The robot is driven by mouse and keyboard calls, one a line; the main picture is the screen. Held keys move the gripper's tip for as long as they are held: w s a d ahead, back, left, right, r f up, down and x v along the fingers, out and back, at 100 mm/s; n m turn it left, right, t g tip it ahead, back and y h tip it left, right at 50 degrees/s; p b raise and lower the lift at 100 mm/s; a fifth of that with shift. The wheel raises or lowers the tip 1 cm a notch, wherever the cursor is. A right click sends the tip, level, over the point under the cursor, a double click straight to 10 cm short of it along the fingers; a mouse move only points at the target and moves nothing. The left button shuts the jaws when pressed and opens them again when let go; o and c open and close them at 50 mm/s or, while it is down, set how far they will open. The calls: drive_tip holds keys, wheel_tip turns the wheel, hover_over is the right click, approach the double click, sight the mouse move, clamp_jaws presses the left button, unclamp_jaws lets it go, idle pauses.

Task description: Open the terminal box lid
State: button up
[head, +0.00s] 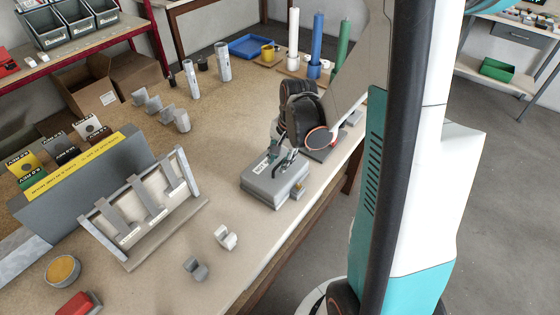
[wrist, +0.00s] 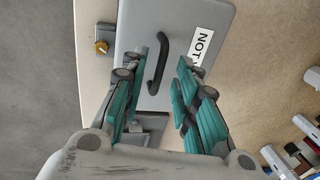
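The terminal box (head: 272,185) is a grey box near the front edge of the workbench, with its flat grey lid on and looking shut. A black arched handle (wrist: 160,64) stands on the lid, and a white label (wrist: 201,46) with black letters lies beside it. A small brass-coloured piece (wrist: 101,47) sits at the box's side. My gripper (wrist: 160,75) is open above the lid, its two fingers on either side of the handle and apart from it in the wrist view. In the head view my gripper (head: 283,152) partly hides the handle.
A slatted grey rack (head: 145,205) stands on the bench to the left. Small grey profile pieces (head: 226,237) lie in front. White, blue (head: 316,50) and green rods stand behind, beside a blue tray (head: 252,46) and yellow mug. The bench edge is close on the right.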

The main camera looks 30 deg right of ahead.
drive_tip(key=shift+f, duration=0.35)
drive_tip(key=shift+c, duration=0.5)
clamp_jaws()
drive_tip(key=shift+w, duration=0.1)
